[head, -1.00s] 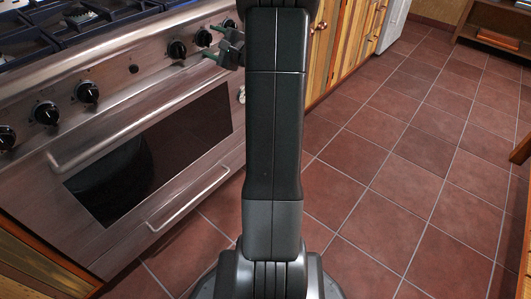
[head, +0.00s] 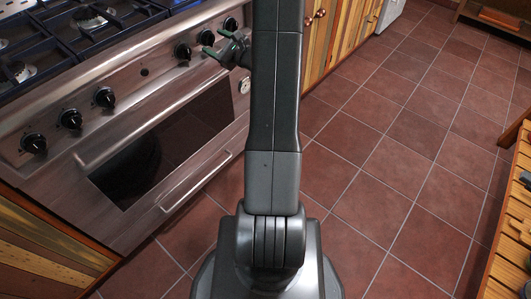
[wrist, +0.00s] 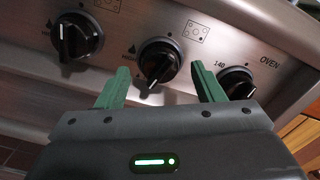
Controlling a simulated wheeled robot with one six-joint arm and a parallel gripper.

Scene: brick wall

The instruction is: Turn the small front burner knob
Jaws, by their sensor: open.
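The stove's front panel carries a row of black round knobs. In the wrist view, the middle knob (wrist: 158,62) lies between and beyond my open fingers, its white pointer aimed down and slightly left. A left knob (wrist: 76,38) and a right knob (wrist: 237,82) beside "OVEN" flank it. Burner pictograms sit by the left and middle knobs, too small to read surely. My gripper (wrist: 160,72) has green fingers, open and empty. In the head view, my gripper (head: 214,42) is in front of the right-hand knob group, close to a knob (head: 207,37); contact cannot be told.
More knobs (head: 70,119) line the panel's left half. The oven door handle (head: 165,110) juts out below the panel. Burner grates (head: 95,20) are on top. Wooden cabinets (head: 335,35) stand beyond the stove. Open tiled floor (head: 385,150) lies right, with a wooden slatted piece (head: 510,220) at the edge.

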